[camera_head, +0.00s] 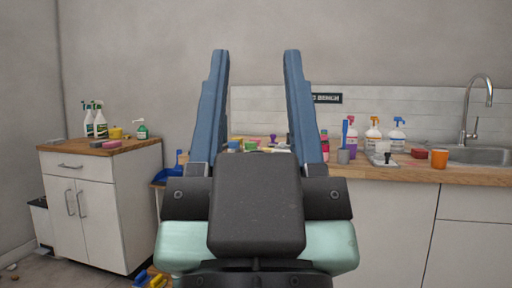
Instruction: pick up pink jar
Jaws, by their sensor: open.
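My gripper (256,54) is open and empty, its two blue fingers pointing up and apart in front of the camera. A pink item (324,144), which may be the pink jar, stands on the wooden counter just right of the right finger. That finger partly covers it, so its full shape cannot be told. Several small coloured items, one of them pink, show low between the fingers, partly hidden by the gripper body.
A white cabinet (100,205) with bottles on top stands at left. A blue dustpan (172,172) is between them.

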